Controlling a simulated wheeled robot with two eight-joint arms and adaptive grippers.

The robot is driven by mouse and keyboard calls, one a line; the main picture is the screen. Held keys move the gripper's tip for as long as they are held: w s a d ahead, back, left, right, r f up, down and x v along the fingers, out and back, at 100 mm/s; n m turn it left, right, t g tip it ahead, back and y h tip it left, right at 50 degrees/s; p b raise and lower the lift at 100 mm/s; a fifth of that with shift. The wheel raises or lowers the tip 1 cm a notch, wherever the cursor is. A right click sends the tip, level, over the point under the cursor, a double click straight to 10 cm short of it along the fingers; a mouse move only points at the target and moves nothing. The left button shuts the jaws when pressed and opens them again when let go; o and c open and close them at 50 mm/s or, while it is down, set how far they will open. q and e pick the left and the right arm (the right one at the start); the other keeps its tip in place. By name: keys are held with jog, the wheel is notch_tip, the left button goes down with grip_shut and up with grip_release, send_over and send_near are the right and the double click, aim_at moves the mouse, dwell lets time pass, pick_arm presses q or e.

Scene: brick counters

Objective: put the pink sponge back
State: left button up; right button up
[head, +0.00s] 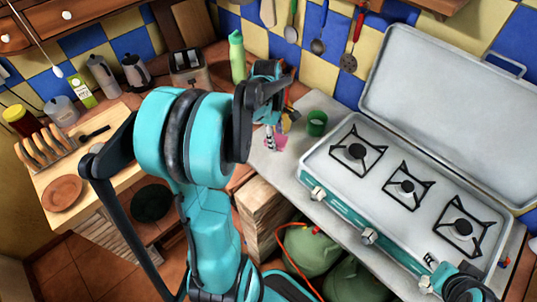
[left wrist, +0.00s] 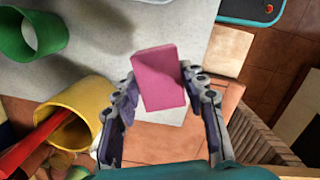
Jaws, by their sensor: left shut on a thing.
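The pink sponge (left wrist: 160,78) is a small block held between the two fingers of my left gripper (left wrist: 163,92) in the left wrist view. The fingers are shut on its sides, and it sits tilted between them. In the head view the sponge (head: 277,143) shows as a small pink patch below my left gripper (head: 270,133), over the grey counter (head: 262,168) left of the stove. I cannot tell whether it touches the counter. Part of my right arm shows at the lower right of the head view; its fingers are not clear.
A green cup (head: 317,124) stands beside the stove (head: 390,190). A yellow cup (left wrist: 85,103) with red-handled utensils is close left of my left gripper. A green bottle (head: 237,56) and toaster (head: 188,68) stand behind. A gap with green gas bottles (head: 312,247) lies below the counter.

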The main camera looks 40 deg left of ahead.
aim_at(276, 160)
pick_arm(q)
notch_tip(276, 160, down, 4)
jog(key=shift+s+d+r+b, duration=0.1)
jog(key=shift+r+b, duration=0.15)
jog(key=shift+b, duration=0.25)
notch_tip(276, 160, down, 5)
jog(key=shift+r+b, duration=0.15)
jog(key=shift+b, duration=0.7)
jog(key=o, duration=1)
